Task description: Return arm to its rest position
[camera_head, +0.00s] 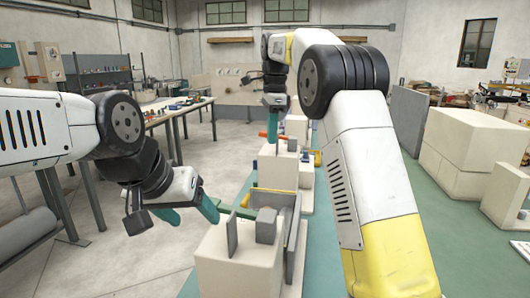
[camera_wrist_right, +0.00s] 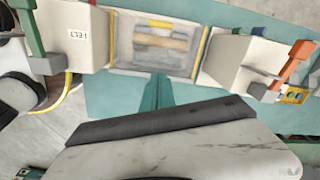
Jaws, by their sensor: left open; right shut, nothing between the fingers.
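My left gripper (camera_head: 188,212) is open and empty, its two teal fingers spread apart. It hangs left of the near cream block (camera_head: 222,265) of the winder, with one fingertip close to a green handle (camera_head: 240,212). My right gripper (camera_head: 274,102) is shut and empty, pointing down above the far part of the winder near an orange handle (camera_head: 274,138). In the right wrist view its closed teal fingers (camera_wrist_right: 156,92) stand in front of a framed section with a brown roll (camera_wrist_right: 160,42). My right forearm hides part of the scene.
The wrist view shows a cream block (camera_wrist_right: 85,45) labelled FELT and another cream block (camera_wrist_right: 230,58) beside the frame. Large cream blocks (camera_head: 465,145) stand at right on the green floor. A workbench (camera_head: 180,110) stands at back left. Grey floor (camera_head: 130,255) is clear at front left.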

